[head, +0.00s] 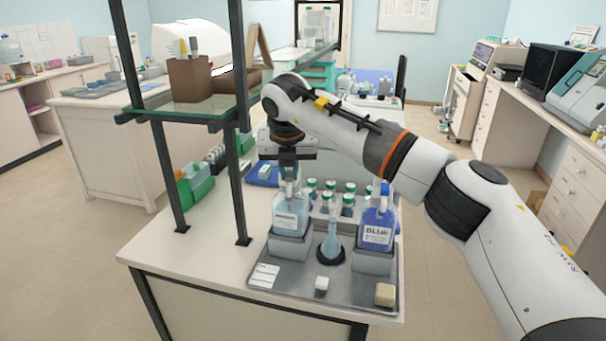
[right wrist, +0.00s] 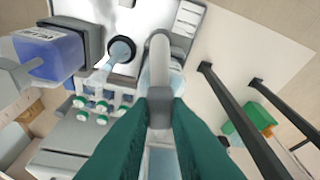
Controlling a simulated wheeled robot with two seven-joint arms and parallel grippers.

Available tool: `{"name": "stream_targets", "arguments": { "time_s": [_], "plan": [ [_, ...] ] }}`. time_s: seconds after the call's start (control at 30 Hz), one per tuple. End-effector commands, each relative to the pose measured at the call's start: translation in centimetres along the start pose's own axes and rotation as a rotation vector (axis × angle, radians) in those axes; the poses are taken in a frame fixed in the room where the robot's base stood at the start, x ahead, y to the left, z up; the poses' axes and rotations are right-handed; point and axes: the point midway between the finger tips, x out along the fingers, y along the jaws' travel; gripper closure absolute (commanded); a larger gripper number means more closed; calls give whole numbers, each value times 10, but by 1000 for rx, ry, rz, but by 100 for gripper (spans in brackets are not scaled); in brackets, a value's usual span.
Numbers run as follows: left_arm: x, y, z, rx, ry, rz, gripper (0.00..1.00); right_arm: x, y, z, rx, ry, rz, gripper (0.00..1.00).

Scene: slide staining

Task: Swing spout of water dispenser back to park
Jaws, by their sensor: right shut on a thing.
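The water dispenser (head: 289,213) is a clear bottle with pale blue liquid and a white label, standing in a grey holder at the left of the tray. My right gripper (head: 289,168) points down right above it. In the right wrist view its teal fingers (right wrist: 160,108) are shut on the grey-white spout (right wrist: 160,68), which runs up the picture from the fingertips over the bottle. The bottle's top is largely hidden by the gripper and spout. My left gripper is out of view.
Several green-capped vials (head: 348,201) stand behind. Dark shelf posts (head: 236,180) rise close at the left.

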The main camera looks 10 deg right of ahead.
Motion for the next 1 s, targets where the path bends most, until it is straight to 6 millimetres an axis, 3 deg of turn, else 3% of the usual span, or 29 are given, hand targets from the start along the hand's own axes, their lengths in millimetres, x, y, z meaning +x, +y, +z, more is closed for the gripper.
{"name": "stream_targets", "arguments": {
  "time_s": [0.4, 1.0],
  "plan": [
    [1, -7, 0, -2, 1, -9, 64, 0, -17, -3, 221, 2, 93, 100],
    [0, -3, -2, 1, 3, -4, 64, 1, -20, -4, 267, 1, 111, 100]
  ]
}}
